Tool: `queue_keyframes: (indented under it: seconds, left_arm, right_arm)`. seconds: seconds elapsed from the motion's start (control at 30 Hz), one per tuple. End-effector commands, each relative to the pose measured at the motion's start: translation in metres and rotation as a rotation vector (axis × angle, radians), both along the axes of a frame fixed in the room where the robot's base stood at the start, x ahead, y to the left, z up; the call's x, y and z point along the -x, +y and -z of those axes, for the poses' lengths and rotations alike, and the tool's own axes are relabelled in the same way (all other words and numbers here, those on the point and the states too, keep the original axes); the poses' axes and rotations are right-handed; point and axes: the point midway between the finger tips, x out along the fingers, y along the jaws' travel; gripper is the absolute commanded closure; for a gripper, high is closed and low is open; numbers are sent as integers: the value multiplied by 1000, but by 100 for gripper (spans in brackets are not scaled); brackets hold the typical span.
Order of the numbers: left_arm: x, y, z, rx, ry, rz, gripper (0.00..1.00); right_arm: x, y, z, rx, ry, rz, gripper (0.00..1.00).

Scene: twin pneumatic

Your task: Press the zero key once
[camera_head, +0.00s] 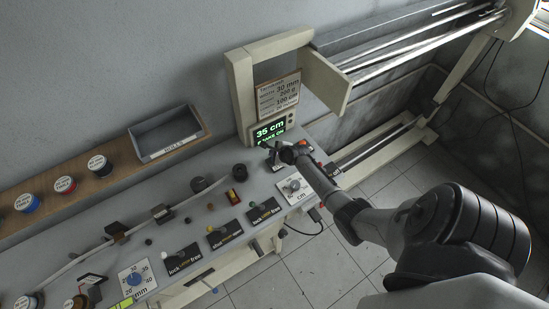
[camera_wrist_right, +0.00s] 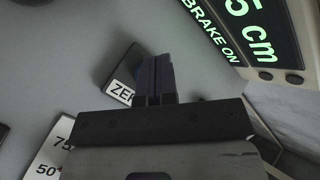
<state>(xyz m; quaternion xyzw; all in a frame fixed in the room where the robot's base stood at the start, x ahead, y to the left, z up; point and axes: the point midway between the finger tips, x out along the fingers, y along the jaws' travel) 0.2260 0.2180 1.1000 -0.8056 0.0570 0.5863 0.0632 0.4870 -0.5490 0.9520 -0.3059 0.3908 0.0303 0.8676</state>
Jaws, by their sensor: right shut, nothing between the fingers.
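The zero key shows in the right wrist view as a dark block with a white label (camera_wrist_right: 119,92) reading "ZE…", the rest of the word hidden behind my fingers. My right gripper (camera_wrist_right: 155,78) is shut and empty, its fingertips over or right beside the key. I cannot tell whether they touch it. In the head view my right gripper (camera_head: 283,150) is at the panel just below the lit display (camera_head: 269,130), which reads "35 cm" and "BRAKE ON". There the arm largely covers the key. My left gripper is not in view.
A cream frame (camera_head: 240,85) with a paper sign stands behind the display. A grey tray (camera_head: 168,134) and spools sit on the wooden shelf.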

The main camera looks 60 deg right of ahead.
Motion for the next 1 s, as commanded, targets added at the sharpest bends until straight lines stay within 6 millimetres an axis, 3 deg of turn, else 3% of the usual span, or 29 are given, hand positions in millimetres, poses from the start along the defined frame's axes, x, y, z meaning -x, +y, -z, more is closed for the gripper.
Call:
queue_keyframes:
  seconds: [1.0]
  left_arm:
    - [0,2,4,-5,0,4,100]
  right_arm:
    - [0,0,10,0,0,0,100]
